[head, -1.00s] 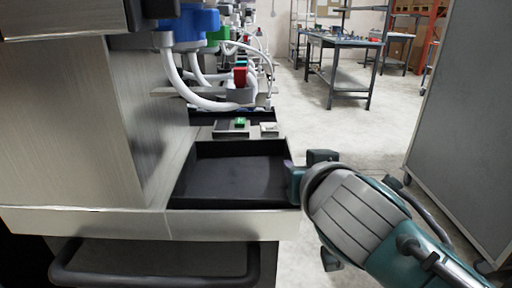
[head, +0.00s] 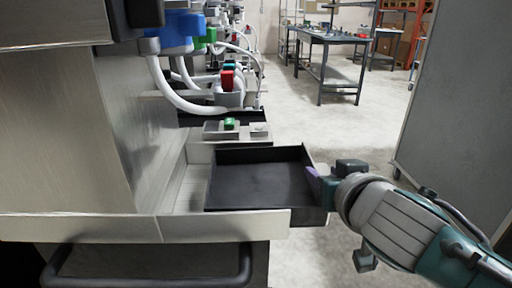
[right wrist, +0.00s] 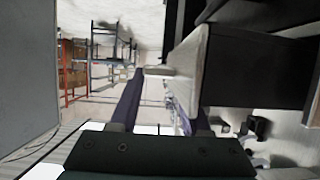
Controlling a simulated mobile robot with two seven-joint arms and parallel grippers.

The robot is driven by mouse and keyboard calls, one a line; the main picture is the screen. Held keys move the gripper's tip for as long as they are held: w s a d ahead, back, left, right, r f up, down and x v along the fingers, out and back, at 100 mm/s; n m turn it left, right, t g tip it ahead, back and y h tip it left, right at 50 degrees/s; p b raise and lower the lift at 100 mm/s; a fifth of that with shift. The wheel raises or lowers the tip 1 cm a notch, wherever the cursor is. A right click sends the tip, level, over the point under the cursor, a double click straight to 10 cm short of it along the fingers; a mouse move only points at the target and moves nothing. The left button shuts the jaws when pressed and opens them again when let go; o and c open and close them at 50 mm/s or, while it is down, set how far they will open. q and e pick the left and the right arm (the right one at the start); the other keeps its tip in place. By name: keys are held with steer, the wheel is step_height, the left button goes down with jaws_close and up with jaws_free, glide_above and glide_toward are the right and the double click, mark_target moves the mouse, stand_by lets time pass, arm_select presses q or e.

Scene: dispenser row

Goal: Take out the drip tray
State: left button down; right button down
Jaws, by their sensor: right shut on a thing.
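The drip tray (head: 258,184) is a shallow black open box in the head view. It sits partly in its bay on the steel ledge, and its right end sticks out past the ledge's right end. It looks empty and about level. My right gripper (head: 322,185) is at the tray's right end wall and shut on it. In the right wrist view the two purple fingers of this gripper (right wrist: 158,105) reach forward; what lies between their tips is hard to make out. My left gripper is not in view.
The steel ledge (head: 215,227) frames the tray's front, with a black bar handle (head: 150,278) below. Behind are a green button (head: 229,124) and white hoses (head: 180,92). A grey panel (head: 455,120) stands at the right. Open floor (head: 340,125) lies between.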

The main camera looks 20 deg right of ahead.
steer(key=s+d+p, duration=0.1)
steer(key=s+d, duration=0.2)
steer(key=d, duration=1.1)
steer(key=shift+s+d+p, duration=0.25)
steer(key=shift+d+p, duration=0.05)
steer(key=shift+d, duration=0.05)
